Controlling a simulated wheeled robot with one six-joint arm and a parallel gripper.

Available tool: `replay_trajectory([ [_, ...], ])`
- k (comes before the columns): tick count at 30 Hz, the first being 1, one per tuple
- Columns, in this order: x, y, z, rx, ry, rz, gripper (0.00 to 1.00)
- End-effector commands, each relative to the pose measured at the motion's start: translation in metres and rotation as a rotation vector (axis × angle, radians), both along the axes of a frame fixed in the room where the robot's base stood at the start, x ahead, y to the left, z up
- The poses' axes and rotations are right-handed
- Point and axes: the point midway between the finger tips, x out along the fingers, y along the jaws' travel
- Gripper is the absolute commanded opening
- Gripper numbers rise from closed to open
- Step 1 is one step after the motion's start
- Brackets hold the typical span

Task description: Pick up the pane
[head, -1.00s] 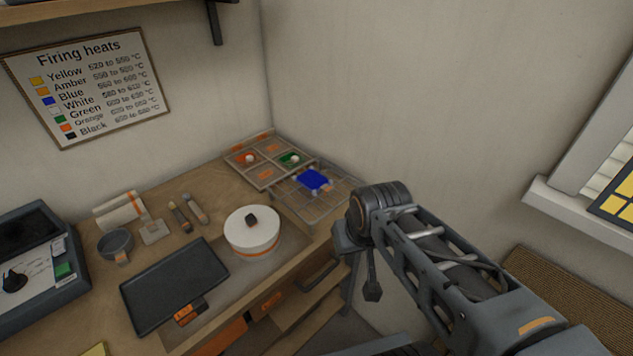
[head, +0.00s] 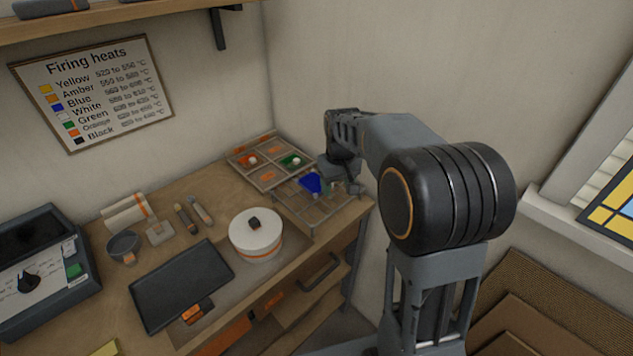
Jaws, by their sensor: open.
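A blue pane (head: 311,181) lies on a wire rack (head: 309,210) at the back right corner of the workbench. My gripper (head: 338,184) is open, just right of the pane and close above the rack. The gripper covers the rack's right part and perhaps the pane's right edge. I cannot tell whether a finger touches the pane.
A divided tray (head: 270,178) with a green and an orange compartment stands behind the rack. A white lidded pot (head: 255,240), a dark tray (head: 182,287) and a grey kiln-like box (head: 40,275) stand to the left. The wall is close behind the rack.

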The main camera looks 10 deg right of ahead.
Motion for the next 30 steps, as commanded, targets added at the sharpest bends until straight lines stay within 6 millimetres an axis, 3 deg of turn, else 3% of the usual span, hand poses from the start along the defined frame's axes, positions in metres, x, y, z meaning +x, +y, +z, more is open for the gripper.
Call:
replay_trajectory([
  [1,0.02,-0.003,0.001,0.0,0.017,0.037,0.57],
  [6,0.061,-0.007,0.014,-0.002,0.033,0.171,0.57],
  [10,0.073,-0.008,0.04,-0.008,0.012,0.264,0.57],
  [12,0.071,-0.007,0.042,-0.007,0.028,0.31,0.57],
  [24,0.067,-0.007,-0.019,-0.004,0.045,0.349,0.57],
  [30,0.068,-0.007,-0.039,-0.004,0.042,0.348,0.57],
])
